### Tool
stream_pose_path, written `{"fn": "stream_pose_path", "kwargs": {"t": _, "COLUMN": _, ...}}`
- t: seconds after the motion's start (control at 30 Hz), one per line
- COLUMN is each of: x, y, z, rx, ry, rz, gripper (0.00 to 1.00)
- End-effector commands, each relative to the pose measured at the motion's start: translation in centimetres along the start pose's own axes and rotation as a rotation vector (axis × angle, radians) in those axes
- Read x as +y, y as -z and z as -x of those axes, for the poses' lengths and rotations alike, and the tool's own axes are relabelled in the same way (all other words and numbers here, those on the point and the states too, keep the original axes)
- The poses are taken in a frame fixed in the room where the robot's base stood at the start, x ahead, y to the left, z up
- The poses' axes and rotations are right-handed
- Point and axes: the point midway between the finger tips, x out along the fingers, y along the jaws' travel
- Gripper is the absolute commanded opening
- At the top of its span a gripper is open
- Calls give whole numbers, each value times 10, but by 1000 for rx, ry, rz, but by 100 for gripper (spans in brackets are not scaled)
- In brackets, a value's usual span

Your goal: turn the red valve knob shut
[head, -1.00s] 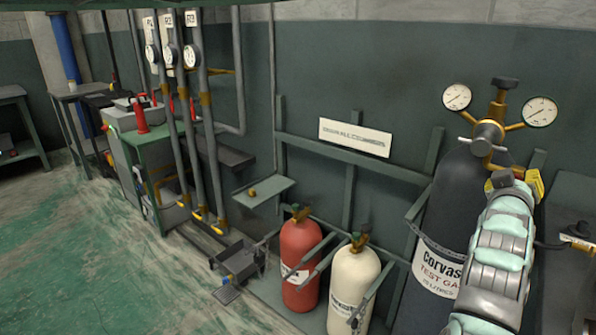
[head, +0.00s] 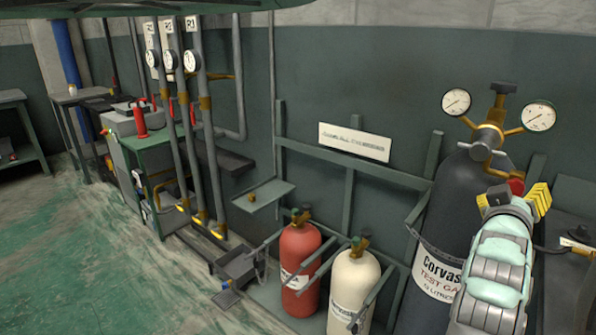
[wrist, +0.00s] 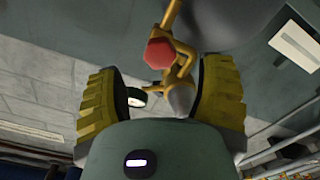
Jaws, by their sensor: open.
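The red valve knob (head: 516,186) is on the side of the brass valve (head: 487,140) on top of the dark grey test-gas cylinder (head: 455,215). In the wrist view my gripper (wrist: 160,92) shows a wide gap, and the knob looks apart from both fingers.
Two pressure gauges (head: 456,101) (head: 538,115) stick out from the valve, with a dark top handle (head: 503,88) between them. A red cylinder (head: 300,265) and a cream cylinder (head: 353,288) stand at left behind rack rails. A dark bench (head: 565,270) is at right.

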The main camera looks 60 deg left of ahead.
Motion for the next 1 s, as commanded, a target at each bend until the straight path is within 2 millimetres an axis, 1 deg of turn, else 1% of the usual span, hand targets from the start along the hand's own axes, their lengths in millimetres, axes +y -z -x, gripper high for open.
{"fn": "stream_pose_path", "kwargs": {"t": 0.03, "x": -3, "y": 0, "z": 10, "rx": 2, "ry": 6, "rz": 0, "gripper": 68}}
{"fn": "stream_pose_path", "kwargs": {"t": 0.2, "x": -3, "y": 1, "z": 37, "rx": 5, "ry": 7, "rz": 0, "gripper": 68}}
{"fn": "stream_pose_path", "kwargs": {"t": 0.4, "x": -3, "y": 1, "z": 61, "rx": 5, "ry": 7, "rz": 1, "gripper": 68}}
{"fn": "stream_pose_path", "kwargs": {"t": 0.6, "x": -2, "y": 2, "z": 70, "rx": 5, "ry": 4, "rz": 0, "gripper": 68}}
{"fn": "stream_pose_path", "kwargs": {"t": 1.0, "x": -1, "y": 1, "z": 71, "rx": 3, "ry": 2, "rz": 0, "gripper": 68}}
